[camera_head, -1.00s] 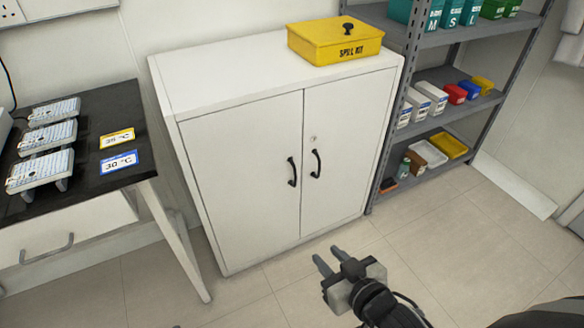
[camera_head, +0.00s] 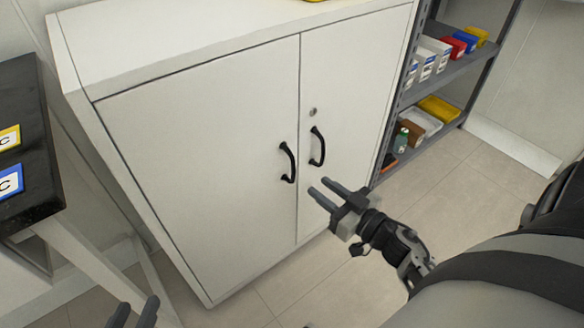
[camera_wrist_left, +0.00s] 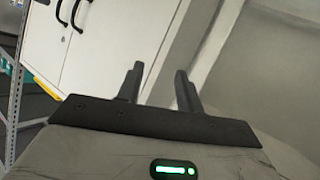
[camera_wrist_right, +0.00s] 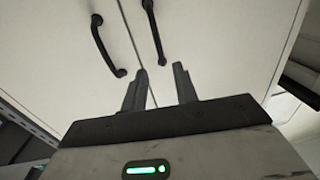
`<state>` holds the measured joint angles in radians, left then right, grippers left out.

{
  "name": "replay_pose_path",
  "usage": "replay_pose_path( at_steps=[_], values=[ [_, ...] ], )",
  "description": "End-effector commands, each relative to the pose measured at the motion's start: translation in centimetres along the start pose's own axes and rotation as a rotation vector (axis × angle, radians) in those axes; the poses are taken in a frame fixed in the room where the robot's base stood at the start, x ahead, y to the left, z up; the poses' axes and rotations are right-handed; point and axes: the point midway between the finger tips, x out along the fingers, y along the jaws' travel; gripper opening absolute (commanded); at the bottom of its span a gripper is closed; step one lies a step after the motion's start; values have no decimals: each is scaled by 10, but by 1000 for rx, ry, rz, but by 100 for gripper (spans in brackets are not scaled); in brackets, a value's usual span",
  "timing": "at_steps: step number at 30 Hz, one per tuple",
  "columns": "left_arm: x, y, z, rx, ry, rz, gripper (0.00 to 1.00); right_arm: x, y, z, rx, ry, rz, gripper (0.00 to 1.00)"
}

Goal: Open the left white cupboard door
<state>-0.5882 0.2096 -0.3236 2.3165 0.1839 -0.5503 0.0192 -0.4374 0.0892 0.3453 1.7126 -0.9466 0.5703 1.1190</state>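The white cupboard's left door (camera_head: 205,150) is closed, flush with the right door (camera_head: 350,100). The black curved left door handle (camera_head: 289,162) is by the seam, beside the right door handle (camera_head: 318,146). My right gripper (camera_head: 323,190) is open and empty, in front of the doors, just below and right of the handles in the head view. In the right wrist view the left door handle (camera_wrist_right: 154,32) is above its fingertips (camera_wrist_right: 160,68), apart from them. My left gripper (camera_head: 135,304) is open and empty at the lower left edge, partly cut off; its fingers also show in the left wrist view (camera_wrist_left: 158,70).
A black-topped bench (camera_head: 25,150) stands left of the cupboard. A grey metal shelf (camera_head: 455,75) with boxes and trays stands on the right. The floor (camera_head: 320,285) in front of the cupboard is clear.

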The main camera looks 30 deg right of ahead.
Motion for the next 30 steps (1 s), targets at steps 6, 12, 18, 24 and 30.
replay_pose_path(
  at_steps=[6, 12, 18, 24, 30],
  values=[
    [-1, 3, -2, 3, 40, 13, 36, 50, 0, 1, -1, 3, 1, 29],
    [-2, 5, -6, 4, 71, 22, 36, 83, 0, 1, -1, 1, 1, 29],
    [-3, 7, -9, 3, 90, 26, 36, 98, 1, 1, 0, -1, 3, 29],
    [-6, 8, -14, 4, 105, 30, 36, 100, 0, 1, 0, -2, 2, 29],
    [-6, 8, -14, 4, 103, 30, 36, 100, 0, 1, 0, -2, 2, 4]
  ],
)
